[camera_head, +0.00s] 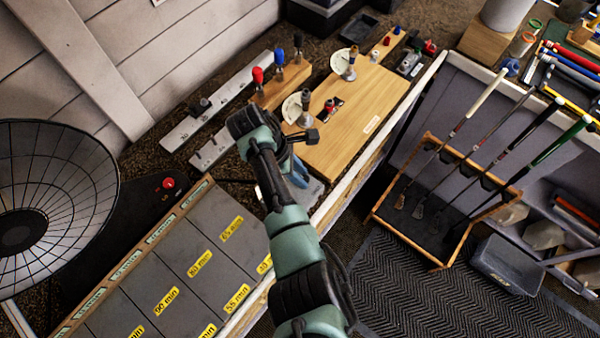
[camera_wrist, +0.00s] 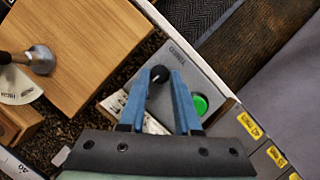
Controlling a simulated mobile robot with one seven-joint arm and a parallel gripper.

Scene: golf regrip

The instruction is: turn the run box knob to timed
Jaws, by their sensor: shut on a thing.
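The run box (camera_wrist: 213,76) is a grey box with a green button (camera_wrist: 199,104), a printed TIMED label (camera_wrist: 178,55) and a small black knob (camera_wrist: 159,74). In the wrist view the two blue fingers of my gripper (camera_wrist: 157,84) are on either side of the knob, shut on it. Which way the knob points is too small to tell. In the head view the run box (camera_head: 312,190) is partly hidden behind my arm, and my gripper (camera_head: 297,177) reaches down to it.
A wooden block (camera_head: 350,122) with metal posts and dials stands just behind the run box. Grey panels with yellow minute labels (camera_head: 200,262) lie to the left. A rack of golf clubs (camera_head: 432,212) stands on the right, beyond the bench's pale edge.

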